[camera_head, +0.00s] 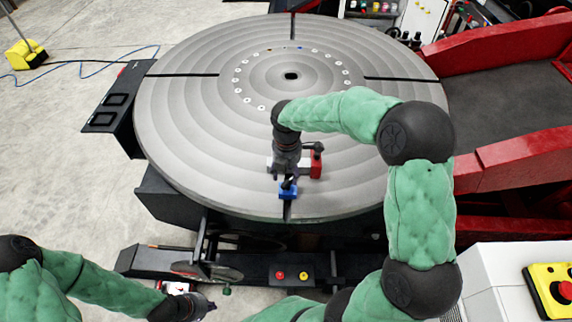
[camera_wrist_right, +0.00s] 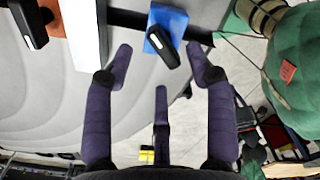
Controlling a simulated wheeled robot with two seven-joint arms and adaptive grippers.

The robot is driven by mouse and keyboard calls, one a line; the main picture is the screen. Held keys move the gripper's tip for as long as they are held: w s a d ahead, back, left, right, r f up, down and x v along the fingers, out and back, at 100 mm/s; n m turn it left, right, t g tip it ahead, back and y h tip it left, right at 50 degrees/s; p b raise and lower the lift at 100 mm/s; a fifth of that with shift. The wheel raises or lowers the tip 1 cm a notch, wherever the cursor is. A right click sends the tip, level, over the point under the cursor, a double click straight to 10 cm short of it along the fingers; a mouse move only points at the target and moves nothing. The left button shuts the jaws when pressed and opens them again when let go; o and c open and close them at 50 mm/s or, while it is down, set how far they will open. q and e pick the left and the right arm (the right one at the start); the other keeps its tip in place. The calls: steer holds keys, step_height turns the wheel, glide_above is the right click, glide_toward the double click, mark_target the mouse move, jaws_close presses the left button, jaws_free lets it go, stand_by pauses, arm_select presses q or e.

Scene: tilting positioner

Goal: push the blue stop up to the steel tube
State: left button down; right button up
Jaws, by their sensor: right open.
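The blue stop (camera_head: 288,191) sits near the front edge of the round slotted table, at the front slot. The right wrist view shows the blue stop (camera_wrist_right: 171,22) with a black handle on top. The steel tube (camera_wrist_right: 85,38) is the pale bar to its left, with a gap between them. In the head view the tube is mostly hidden behind my right gripper (camera_head: 287,175). My right gripper (camera_wrist_right: 158,62) is open, its fingertips on either side of the blue stop's near end, holding nothing. My left gripper (camera_head: 203,305) is low at the front, away from the table; its fingers are unclear.
A red stop (camera_head: 316,165) with a black handle stands on the other side of the tube. The round table (camera_head: 200,120) is otherwise mostly clear. Red positioner arms (camera_head: 500,55) flank its right side. A yellow box with a red button (camera_head: 552,290) is at lower right.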

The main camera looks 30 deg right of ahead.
mark_target(287, 180)
steer(key=shift+f+b, duration=0.45)
steer(key=shift+f, duration=2.1)
jaws_close()
